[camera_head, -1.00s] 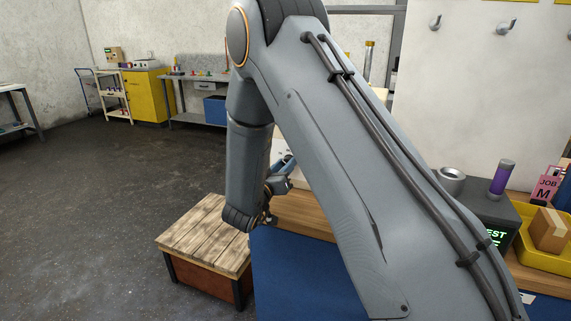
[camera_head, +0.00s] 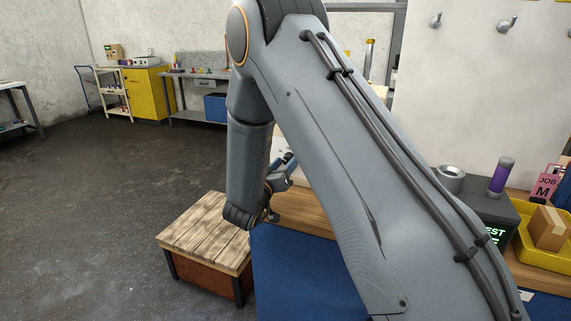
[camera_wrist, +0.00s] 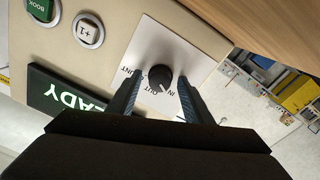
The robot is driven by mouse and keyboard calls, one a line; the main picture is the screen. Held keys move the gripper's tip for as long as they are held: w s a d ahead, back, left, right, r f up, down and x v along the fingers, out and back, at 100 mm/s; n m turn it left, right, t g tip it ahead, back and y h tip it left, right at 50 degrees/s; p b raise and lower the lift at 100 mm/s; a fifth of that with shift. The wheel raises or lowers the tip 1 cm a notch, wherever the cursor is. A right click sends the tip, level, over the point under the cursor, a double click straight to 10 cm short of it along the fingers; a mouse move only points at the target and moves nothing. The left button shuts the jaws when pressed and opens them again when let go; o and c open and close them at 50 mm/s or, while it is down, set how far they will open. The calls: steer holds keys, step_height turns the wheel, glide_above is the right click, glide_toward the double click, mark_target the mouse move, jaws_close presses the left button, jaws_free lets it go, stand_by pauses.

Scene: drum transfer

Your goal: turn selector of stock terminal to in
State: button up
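The stock terminal (camera_wrist: 112,60) shows in the wrist view as a beige panel, seen upside down. Its selector (camera_wrist: 160,76) is a round black knob on a white plate (camera_wrist: 152,48) with printing that includes OUT and IN. The knob's exact pointing is too small to tell. My gripper (camera_wrist: 159,80) is open, with one dark finger on each side of the knob; I cannot tell if either touches it. In the head view my arm hides most of the terminal, and my wrist is low behind the forearm.
The panel also has a green BOOK button (camera_wrist: 41,8), a grey +1 button (camera_wrist: 88,30) and a lit READY display (camera_wrist: 66,94). In the head view, a wooden-topped platform (camera_head: 205,235) stands left of the blue bench front (camera_head: 300,280). A yellow tray (camera_head: 545,250) is at right.

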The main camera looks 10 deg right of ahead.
steer(key=b+v, duration=0.2)
steer(key=v, duration=0.6)
